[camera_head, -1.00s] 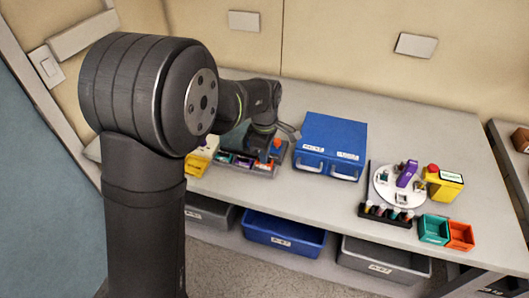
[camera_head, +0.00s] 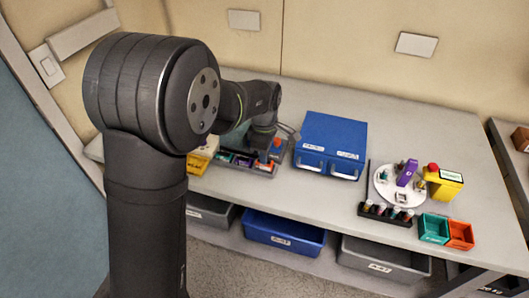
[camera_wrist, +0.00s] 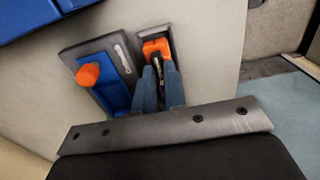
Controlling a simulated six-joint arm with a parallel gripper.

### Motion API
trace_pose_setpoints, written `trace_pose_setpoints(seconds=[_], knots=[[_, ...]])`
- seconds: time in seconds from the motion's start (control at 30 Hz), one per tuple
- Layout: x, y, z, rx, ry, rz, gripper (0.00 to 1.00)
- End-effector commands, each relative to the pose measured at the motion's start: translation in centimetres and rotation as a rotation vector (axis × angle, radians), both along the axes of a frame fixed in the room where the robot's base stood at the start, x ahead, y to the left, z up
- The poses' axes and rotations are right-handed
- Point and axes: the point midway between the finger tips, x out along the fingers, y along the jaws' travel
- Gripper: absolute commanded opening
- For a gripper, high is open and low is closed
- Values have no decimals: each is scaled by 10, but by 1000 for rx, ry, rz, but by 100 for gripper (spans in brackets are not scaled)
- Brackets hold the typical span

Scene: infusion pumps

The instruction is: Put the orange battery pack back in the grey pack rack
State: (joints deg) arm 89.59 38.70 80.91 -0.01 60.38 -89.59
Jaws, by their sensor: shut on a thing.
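The orange battery pack (camera_wrist: 157,47) shows at my fingertips in the wrist view, within a dark grey slot outline. My gripper (camera_wrist: 160,72) is shut on the pack, and its blue-grey fingers hide part of it. I cannot tell how deep the pack sits. The grey pack rack (camera_head: 262,174) stands on the table left of the blue case, with several coloured packs in its row. In the head view my wrist is above the rack's right part and hides some of it.
A blue block with an orange knob (camera_wrist: 88,75) is close left of my fingers in the wrist view. The blue case (camera_head: 332,140) stands to the right of the rack. A yellow item (camera_head: 197,165) is at its left. The table behind the case is clear.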

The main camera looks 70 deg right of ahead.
Motion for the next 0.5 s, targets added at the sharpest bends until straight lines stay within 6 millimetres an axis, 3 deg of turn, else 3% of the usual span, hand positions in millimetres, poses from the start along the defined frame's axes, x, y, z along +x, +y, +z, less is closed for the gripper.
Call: trace_pose_setpoints(seconds=[0.5], knots=[[0, 0, -11, 0, 0, 0, 0]])
